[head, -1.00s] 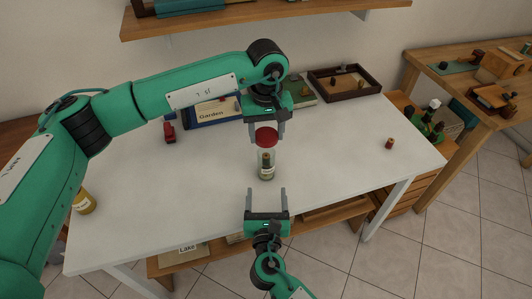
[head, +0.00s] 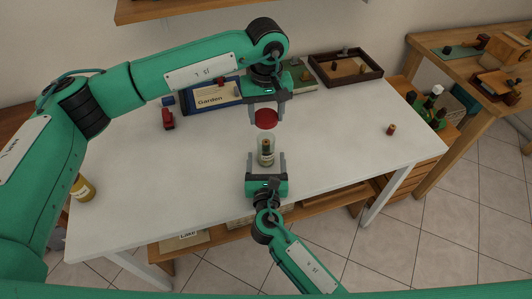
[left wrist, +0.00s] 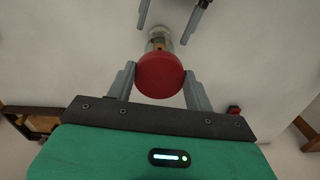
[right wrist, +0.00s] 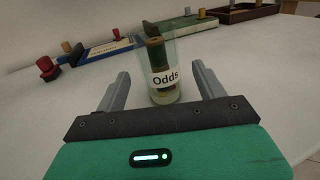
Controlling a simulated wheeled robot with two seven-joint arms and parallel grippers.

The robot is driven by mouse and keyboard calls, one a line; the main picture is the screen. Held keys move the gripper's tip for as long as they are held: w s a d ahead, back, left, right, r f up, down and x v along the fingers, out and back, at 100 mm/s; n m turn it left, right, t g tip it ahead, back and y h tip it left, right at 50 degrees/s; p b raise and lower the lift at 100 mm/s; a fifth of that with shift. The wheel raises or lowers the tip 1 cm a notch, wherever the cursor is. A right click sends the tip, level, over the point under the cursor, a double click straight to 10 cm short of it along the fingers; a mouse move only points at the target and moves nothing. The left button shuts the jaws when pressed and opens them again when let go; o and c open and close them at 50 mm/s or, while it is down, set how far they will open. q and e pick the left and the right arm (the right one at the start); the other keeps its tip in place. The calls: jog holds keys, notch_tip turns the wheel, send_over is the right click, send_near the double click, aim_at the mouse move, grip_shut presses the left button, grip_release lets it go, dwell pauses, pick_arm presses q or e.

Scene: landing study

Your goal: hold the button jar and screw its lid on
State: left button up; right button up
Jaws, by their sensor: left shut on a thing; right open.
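The button jar (head: 265,154) is a clear glass jar with an "Odds" label, standing upright on the white table. It is open at the top and holds brown and dark green pieces, seen in the right wrist view (right wrist: 163,75). My left gripper (head: 266,115) is shut on the red lid (head: 266,121) and holds it above the jar, apart from its rim. The lid also shows in the left wrist view (left wrist: 160,75). My right gripper (head: 267,161) is open, low at the near side of the jar, with the jar between its fingertip lines.
The white table (head: 330,150) is clear around the jar. Behind are a blue "Garden" box (head: 210,99) and a dark wooden tray (head: 347,68). A small red object (head: 168,119) lies left, a brown spool (head: 391,129) right, and a yellow jar (head: 83,189) at the left edge.

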jog(key=w, duration=0.6)
jog(key=shift+w, duration=0.1)
jog(key=c, duration=1.5)
pick_arm(q)
send_over(266, 143)
jog(key=shift+f, duration=2.45)
jog(key=shift+s+f, duration=0.1)
jog(key=shift+f, duration=0.8)
jog(key=shift+f, duration=0.55)
pick_arm(e)
grip_shut()
